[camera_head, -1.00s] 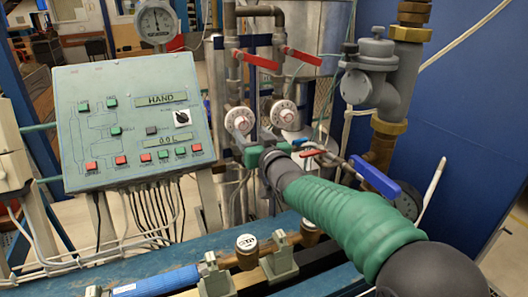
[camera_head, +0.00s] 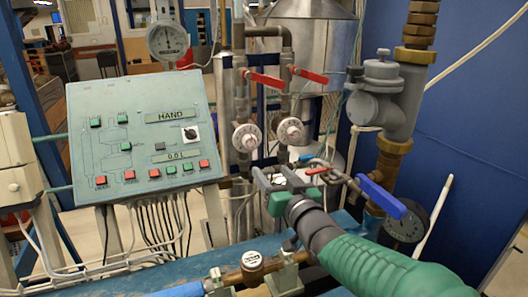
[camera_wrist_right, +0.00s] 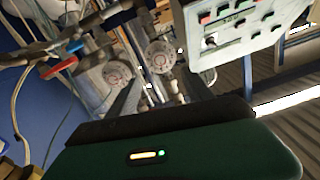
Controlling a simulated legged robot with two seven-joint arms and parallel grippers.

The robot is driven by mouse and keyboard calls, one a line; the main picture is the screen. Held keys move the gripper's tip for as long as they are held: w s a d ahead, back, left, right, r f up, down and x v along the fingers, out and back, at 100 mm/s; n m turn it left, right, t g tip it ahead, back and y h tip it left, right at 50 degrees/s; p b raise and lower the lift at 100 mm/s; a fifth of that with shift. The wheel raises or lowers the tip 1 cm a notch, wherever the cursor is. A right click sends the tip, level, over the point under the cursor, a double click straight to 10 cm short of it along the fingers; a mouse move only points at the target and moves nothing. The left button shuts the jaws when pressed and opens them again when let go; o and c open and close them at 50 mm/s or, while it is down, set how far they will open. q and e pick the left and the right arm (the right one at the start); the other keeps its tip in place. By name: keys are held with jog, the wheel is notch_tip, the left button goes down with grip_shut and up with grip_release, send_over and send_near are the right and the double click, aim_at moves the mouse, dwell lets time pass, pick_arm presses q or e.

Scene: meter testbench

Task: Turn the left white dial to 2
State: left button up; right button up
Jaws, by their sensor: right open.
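The left white dial (camera_head: 246,137) is a round white knob with dark markings, mounted on a vertical pipe right of the sloped panel. It also shows in the right wrist view (camera_wrist_right: 160,54), on the side nearer the panel. A similar right white dial (camera_head: 290,130) sits beside it and shows in the wrist view (camera_wrist_right: 117,73). The numbers are too small to read. My right gripper (camera_head: 277,178), on a green-sleeved arm, is open and empty. It appears below the two dials in the head view, apart from them. My left gripper is not in view.
The sloped green panel (camera_head: 140,135) with buttons stands at left. Two red lever handles (camera_head: 264,79) are above the dials. A blue-handled lever (camera_head: 381,196) and dark gauge (camera_head: 405,226) are right of my gripper. A horizontal blue and brass pipe (camera_head: 252,268) runs below.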

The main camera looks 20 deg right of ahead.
aim_at(251, 144)
jog(key=w+m+p, duration=0.2)
jog(key=w+p, duration=0.3)
jog(key=w+m+p, duration=0.2)
jog(key=w+p, duration=0.3)
jog(key=p, duration=0.1)
jog(key=w+m+p, duration=0.2)
jog(key=w+p, duration=0.4)
jog(key=shift+w+a+r, duration=0.1)
jog(key=shift+a+r, duration=0.1)
jog(key=shift+r, duration=0.05)
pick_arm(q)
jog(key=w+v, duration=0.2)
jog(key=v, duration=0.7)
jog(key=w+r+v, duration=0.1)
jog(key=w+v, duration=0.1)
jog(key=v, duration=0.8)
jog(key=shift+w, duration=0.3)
pick_arm(e)
grip_shut()
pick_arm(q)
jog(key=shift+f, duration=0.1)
pick_arm(e)
jog(key=shift+f, duration=0.1)
